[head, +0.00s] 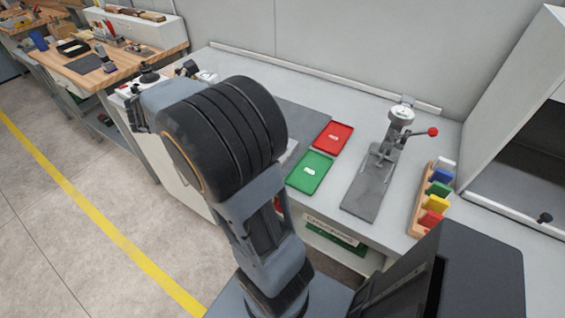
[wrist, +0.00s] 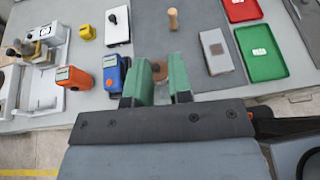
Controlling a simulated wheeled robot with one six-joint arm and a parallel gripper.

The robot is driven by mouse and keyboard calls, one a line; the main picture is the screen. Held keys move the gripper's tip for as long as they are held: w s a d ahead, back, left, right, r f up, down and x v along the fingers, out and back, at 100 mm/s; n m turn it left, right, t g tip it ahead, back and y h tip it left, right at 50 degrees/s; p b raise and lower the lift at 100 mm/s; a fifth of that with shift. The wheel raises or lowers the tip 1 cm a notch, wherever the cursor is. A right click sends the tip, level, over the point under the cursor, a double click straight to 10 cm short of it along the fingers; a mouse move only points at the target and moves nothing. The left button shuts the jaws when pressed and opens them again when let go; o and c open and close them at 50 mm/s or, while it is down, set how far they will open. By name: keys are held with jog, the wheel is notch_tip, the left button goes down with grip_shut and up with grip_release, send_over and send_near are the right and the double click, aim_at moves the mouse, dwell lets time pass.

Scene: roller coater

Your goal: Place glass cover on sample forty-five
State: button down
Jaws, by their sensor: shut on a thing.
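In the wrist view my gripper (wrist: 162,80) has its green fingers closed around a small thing. A round brown part (wrist: 158,70) shows between the fingers, low over the dark mat (wrist: 195,100). I cannot tell whether this is the glass cover; no clear glass shows. In the head view my arm hides the gripper and most of the mat (head: 305,119).
A green tray (head: 308,181) and a red tray (head: 332,139) lie right of the mat. A lever press (head: 368,185) and a rack (head: 420,204) of coloured cards stand farther right. An orange device (wrist: 73,77), a blue device (wrist: 113,76) and a wooden peg (wrist: 173,19) surround the mat area.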

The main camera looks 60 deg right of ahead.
jog(key=s+d+f+m+g+y+b, duration=0.2)
jog(key=s+f+m+g+y+b, duration=0.3)
jog(key=s+m+g, duration=0.45)
jog(key=shift+n+t+h, duration=0.55)
jog(key=shift+n+h, duration=0.05)
jog(key=shift+n, duration=0.15)
jog(key=s+d+f, duration=0.1)
jog(key=d+f, duration=0.2)
jog(key=d, duration=0.1)
jog(key=s+d+f, duration=0.2)
jog(key=d+f, duration=0.1)
jog(key=d, duration=0.1)
jog(key=s+d+f+b, duration=0.1)
jog(key=s+d+f, duration=0.1)
jog(key=d, duration=0.2)
jog(key=shift+s+f, duration=0.25)
jog(key=shift+f, duration=0.15)
jog(key=shift+s+d+f, duration=0.15)
jog(key=shift+d+f, duration=0.3)
jog(key=shift+f, duration=1.6)
jog(key=shift+f, duration=0.1)
jog(key=c, duration=1)
grip_release()
jog(key=shift+c, duration=0.2)
